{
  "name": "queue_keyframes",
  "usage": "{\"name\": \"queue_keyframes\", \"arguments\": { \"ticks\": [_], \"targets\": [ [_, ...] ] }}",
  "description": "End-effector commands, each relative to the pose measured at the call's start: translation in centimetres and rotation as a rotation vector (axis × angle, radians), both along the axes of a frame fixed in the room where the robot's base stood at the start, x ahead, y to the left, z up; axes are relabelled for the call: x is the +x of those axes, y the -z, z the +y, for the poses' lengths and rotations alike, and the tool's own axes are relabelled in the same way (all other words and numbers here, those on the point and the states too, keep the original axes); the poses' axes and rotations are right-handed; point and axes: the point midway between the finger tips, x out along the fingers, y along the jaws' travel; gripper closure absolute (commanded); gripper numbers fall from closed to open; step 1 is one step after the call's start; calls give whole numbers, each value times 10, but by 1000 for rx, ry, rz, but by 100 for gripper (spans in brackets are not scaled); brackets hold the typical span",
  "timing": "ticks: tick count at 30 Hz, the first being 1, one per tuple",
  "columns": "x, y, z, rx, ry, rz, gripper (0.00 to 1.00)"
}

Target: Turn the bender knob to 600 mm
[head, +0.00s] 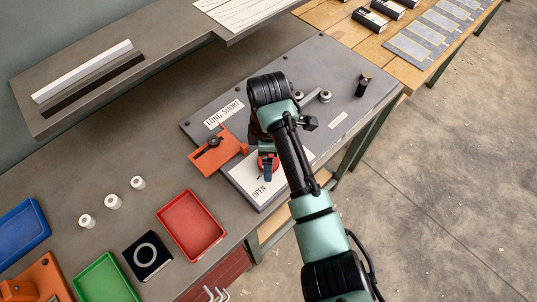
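My gripper (267,170) points down over the front of a grey plate (325,75) on the bench, at a white label panel (262,184) marked "OPEN". A small red round part, perhaps a knob, shows right at my fingers; I cannot tell whether they touch it. My arm and wrist hide much of the panel. An orange block (207,161) with a dark round knob (214,141) sits just left of my gripper, below a "LONG SHORT" label (223,115). No 600 mm mark is readable, so I cannot tell which part is the bender knob.
A black upright post (363,85) and a metal lever (312,97) stand on the plate beyond my wrist. A red tray (191,225), a green tray (104,281), a blue tray (22,232) and white cylinders (113,201) lie left. A raised shelf (150,30) overhangs the back.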

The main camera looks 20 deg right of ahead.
Motion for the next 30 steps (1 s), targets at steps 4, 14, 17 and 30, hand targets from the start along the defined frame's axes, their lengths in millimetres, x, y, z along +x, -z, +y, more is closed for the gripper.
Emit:
{"name": "queue_keyframes", "arguments": {
  "ticks": [4,14,17,30],
  "targets": [
    [0,1,0,0,0,0,6],
    [0,0,0,0,0,0,51],
    [0,0,0,0,0,0,69],
    [0,-2,0,2,43,1,92]
  ]
}}
